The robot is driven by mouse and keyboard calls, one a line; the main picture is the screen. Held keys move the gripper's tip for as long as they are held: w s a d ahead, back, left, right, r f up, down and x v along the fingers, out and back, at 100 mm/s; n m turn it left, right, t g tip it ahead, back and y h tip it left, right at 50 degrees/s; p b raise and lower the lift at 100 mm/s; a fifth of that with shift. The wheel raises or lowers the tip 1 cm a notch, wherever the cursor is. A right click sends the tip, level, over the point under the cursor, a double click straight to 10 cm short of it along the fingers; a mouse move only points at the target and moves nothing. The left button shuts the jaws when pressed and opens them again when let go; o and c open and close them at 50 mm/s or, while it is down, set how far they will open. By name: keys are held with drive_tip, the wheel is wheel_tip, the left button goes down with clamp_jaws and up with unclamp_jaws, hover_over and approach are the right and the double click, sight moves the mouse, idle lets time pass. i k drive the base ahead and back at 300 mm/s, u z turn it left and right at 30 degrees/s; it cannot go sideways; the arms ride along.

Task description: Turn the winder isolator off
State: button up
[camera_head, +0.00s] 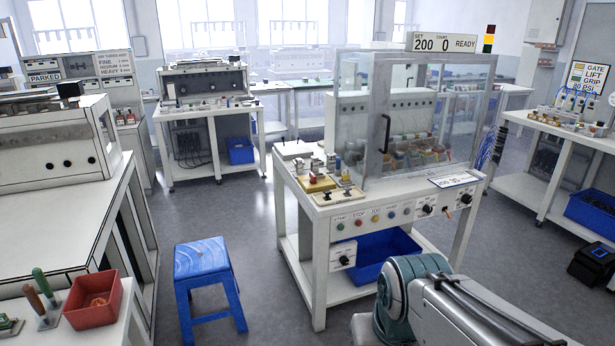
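A bench with a glass enclosure (455,215) stands right of centre. Its front panel has several small coloured buttons, a black rotary knob (427,209) and another knob with an orange part (466,198) near the right corner. A small white switch box (343,256) with a dark knob hangs below the panel at the left. The labels are too small to read, so I cannot tell which control is the winder isolator or how it is set. My arm shows at the lower right, in front of the bench; my gripper is out of view.
A blue stool (204,275) stands left of the bench, on the floor. A red bin (93,299) sits on the table at lower left. A blue crate (385,255) lies on the bench's lower shelf. Grey floor (270,300) is free between stool and bench.

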sight(313, 179)
drive_tip(key=u, duration=0.15)
drive_tip(key=i, duration=2.75)
drive_tip(key=z, duration=0.4)
